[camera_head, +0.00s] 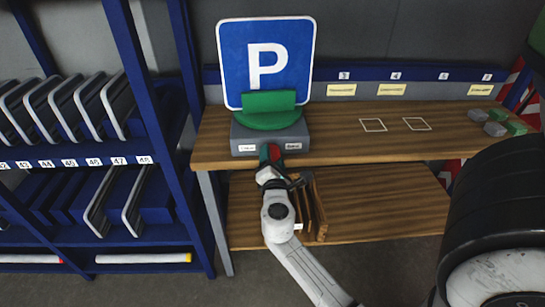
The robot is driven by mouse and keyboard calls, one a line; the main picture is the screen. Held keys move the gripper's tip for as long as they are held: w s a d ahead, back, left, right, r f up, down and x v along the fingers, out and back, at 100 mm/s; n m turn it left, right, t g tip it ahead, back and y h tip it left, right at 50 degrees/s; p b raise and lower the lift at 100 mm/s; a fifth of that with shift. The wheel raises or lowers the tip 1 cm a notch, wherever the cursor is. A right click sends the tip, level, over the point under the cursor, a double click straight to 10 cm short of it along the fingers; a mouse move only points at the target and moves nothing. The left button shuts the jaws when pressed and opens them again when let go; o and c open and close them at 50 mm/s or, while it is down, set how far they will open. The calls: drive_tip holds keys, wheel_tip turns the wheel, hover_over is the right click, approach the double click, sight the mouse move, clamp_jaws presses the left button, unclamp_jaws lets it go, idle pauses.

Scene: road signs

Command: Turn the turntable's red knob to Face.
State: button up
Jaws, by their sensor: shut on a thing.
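The turntable (271,135) stands at the left of the wooden bench, a grey base with a green round top. A blue parking sign (290,54) with a white P stands upright in the green holder (269,101) and faces me. The red knob (274,152) is on the front of the base, between two small white labels whose words are too small to read. My gripper (274,164) is at the knob and shut on it; its fingers partly hide the knob.
The wooden bench (345,145) has bare room with two white outlined squares. Grey and green blocks (497,122) lie at its right end. A lower shelf (380,208) holds a wooden rack (316,212). A blue rack (70,175) with numbered slots stands left.

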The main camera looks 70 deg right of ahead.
drive_tip(key=shift+a+f+n, duration=0.1)
drive_tip(key=shift+n, duration=0.3)
drive_tip(key=o, duration=1)
drive_tip(key=shift+o, duration=0.2)
drive_tip(key=v, duration=1)
drive_tip(key=shift+s+a+b, duration=0.15)
drive_tip(key=shift+a+b, duration=0.15)
drive_tip(key=shift+b, duration=0.15)
